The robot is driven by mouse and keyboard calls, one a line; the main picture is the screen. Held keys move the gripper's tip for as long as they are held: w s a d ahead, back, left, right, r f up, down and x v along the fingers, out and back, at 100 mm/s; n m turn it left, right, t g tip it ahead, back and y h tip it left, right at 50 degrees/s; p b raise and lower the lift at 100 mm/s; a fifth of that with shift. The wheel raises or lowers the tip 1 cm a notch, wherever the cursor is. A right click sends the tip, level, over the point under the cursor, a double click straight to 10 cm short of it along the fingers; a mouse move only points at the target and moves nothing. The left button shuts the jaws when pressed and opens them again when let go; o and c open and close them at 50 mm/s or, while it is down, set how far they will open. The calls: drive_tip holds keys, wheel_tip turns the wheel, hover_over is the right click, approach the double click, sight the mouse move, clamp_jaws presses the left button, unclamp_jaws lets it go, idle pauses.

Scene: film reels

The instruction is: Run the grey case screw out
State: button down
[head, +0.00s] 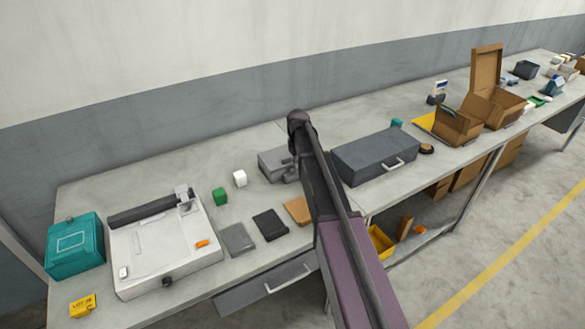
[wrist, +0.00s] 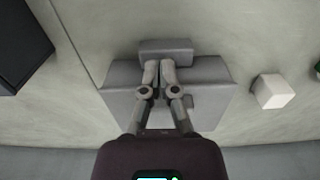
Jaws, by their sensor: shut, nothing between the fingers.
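The grey case (wrist: 212,75) lies under my gripper (wrist: 160,68) in the wrist view. A darker grey block (wrist: 180,46) sits at the case's upper edge, just beyond my fingertips. In the head view the case (head: 272,162) shows left of my arm, which covers part of it. My gripper is shut with its fingertips together and nothing between them, over the middle of the case near the block. I cannot tell whether the tips touch the case. No separate screw can be made out; the fingers may hide it.
A white cube (head: 240,178) and a green cube (head: 219,196) stand left of the case. A dark grey lidded box (head: 375,155) with a handle stands to its right. Flat dark and brown pieces (head: 298,210) lie in front. Bare table lies behind the case.

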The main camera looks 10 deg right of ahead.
drive_tip(key=shift+r+p, duration=1)
drive_tip(key=shift+r, duration=0.35)
drive_tip(key=s+a+m, duration=0.3)
drive_tip(key=s, duration=2.6)
drive_tip(key=shift+m, duration=0.3)
drive_tip(key=shift+s, duration=0.1)
